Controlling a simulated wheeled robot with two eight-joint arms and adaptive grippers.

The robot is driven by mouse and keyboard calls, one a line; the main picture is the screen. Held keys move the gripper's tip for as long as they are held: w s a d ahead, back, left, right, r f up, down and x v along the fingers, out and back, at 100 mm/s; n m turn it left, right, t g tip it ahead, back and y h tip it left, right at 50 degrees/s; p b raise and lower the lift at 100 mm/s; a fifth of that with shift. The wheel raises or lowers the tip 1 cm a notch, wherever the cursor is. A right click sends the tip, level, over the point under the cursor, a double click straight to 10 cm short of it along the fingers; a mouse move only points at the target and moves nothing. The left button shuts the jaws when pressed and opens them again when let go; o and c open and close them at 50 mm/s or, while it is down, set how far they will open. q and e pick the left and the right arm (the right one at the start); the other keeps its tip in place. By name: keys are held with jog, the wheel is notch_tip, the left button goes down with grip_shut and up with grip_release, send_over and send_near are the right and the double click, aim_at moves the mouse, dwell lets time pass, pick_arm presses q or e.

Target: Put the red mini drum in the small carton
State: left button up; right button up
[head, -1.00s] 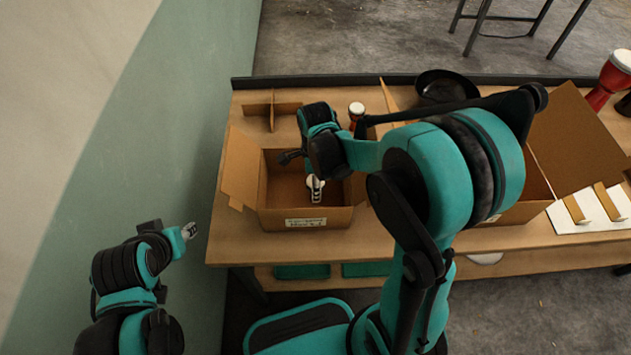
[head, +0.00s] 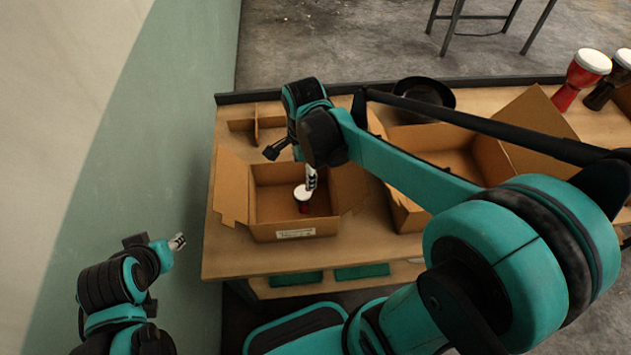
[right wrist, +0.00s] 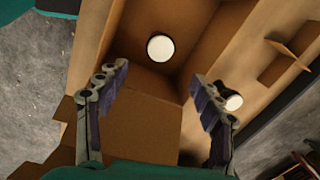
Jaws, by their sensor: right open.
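The red mini drum (head: 304,206), with a white top and red body, stands upright inside the small carton (head: 272,233). In the right wrist view its round white top (right wrist: 160,48) shows ahead of the fingertips, against the carton's brown inside. My right gripper (head: 311,178) is over the carton, just above and behind the drum in the head view. In the right wrist view the right gripper (right wrist: 158,76) has its fingers wide apart with nothing between them. My left gripper (head: 178,241) is off to the left of the table, far from the carton; its jaws are too small to judge.
A larger open carton (head: 405,212) stands right of the small one, partly behind my right arm. A black bowl-like thing (head: 440,92) and larger red (head: 578,80) and dark (head: 606,88) drums stand farther back. Another white-topped item (right wrist: 233,102) is outside the carton.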

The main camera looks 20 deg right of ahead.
jog(key=s+r+n+t, duration=0.1)
jog(key=s+n+t, duration=0.2)
jog(key=n, duration=0.6)
jog(key=s+d+r+n+t, duration=0.1)
jog(key=s+r+n+t, duration=0.1)
jog(key=s+n, duration=0.4)
jog(key=n+t, duration=0.1)
jog(key=n, duration=0.2)
jog(key=shift+d+r, duration=0.15)
jog(key=shift+r, duration=0.1)
jog(key=shift+s, duration=0.1)
